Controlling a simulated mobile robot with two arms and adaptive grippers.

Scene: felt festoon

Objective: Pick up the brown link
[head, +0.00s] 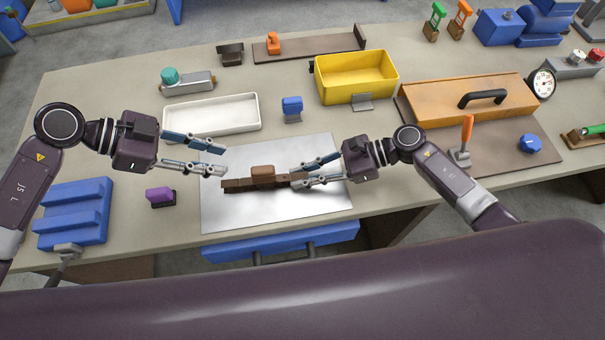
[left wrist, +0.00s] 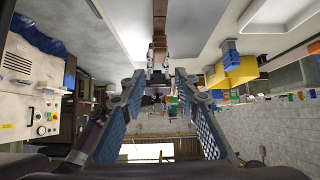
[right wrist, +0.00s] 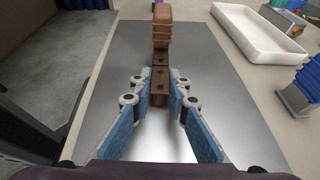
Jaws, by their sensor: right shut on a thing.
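A dark brown bar with holes, which looks like the brown link (head: 240,185), lies along the silver sheet (head: 235,217). A lighter brown block (head: 262,171) sits on its middle; in the right wrist view the block (right wrist: 162,14) looks ribbed. My right gripper (head: 293,176) is shut on the bar's right end, low over the sheet. In the right wrist view its fingers flank the holed bar (right wrist: 160,77). My left gripper (head: 225,162) is open and empty, above and behind the bar's left end. The bar also shows in the left wrist view (left wrist: 160,8).
A white tray (head: 211,130) and a blue block on a stand (head: 292,117) lie behind the sheet. A purple block (head: 160,195) and a blue rack (head: 75,205) stand left. A yellow bin (head: 355,92) and an orange lidded board (head: 440,97) stand back right.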

